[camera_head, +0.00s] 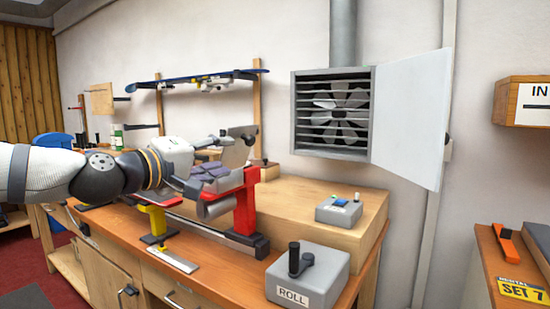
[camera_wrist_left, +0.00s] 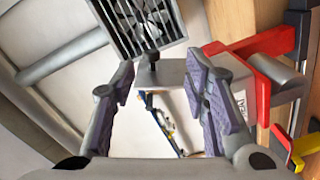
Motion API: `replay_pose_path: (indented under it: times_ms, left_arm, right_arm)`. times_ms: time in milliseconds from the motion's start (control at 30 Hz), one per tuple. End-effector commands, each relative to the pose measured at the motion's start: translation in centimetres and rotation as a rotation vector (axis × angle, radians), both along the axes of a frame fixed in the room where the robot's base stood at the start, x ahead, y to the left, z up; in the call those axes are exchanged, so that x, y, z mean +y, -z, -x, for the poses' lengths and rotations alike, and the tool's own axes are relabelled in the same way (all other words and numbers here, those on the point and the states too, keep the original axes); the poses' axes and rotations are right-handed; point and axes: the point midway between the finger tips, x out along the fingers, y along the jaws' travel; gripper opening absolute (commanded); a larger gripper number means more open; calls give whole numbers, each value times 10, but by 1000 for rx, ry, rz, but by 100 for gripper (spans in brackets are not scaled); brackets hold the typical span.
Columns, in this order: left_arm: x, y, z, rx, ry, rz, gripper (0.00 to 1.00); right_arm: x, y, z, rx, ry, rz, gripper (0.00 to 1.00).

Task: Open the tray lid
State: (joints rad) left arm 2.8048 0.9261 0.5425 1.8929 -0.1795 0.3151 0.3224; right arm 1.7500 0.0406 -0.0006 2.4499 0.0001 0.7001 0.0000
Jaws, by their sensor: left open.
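My left gripper (camera_head: 212,178) comes in from the left, above the bench by the red bracket. Its purple-padded fingers are apart, with nothing held between them. A grey plate with a black knob, seemingly the tray lid (camera_head: 238,151), stands tilted up just beyond the fingers. In the left wrist view the lid (camera_wrist_left: 174,74) and its knob show beyond and between the open fingers (camera_wrist_left: 160,78); I see no clear contact. A label beside it is partly covered by a finger. The tray's inside is hidden by my gripper. My right gripper is not in view.
A red bracket (camera_head: 246,205) and a yellow stand (camera_head: 157,222) rise from the bench around a rail. A grey ROLL box (camera_head: 307,275) with a crank is at the front. A small button box (camera_head: 339,210) sits on a wooden block. The fan cabinet's door (camera_head: 412,115) hangs open.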

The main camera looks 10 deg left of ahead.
Motion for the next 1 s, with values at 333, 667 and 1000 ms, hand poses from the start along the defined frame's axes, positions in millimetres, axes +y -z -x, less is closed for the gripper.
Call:
replay_pose_path:
  times_ms: [333, 667, 1000]
  left_arm:
    - [-12, -6, -55, -18, -8, 20, 42]
    - [-33, -13, -110, -26, -8, 21, 42]
    - [-35, -17, -113, -30, -7, 21, 35]
  right_arm:
    - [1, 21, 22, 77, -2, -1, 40]
    - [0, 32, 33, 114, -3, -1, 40]
    - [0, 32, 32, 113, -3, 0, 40]
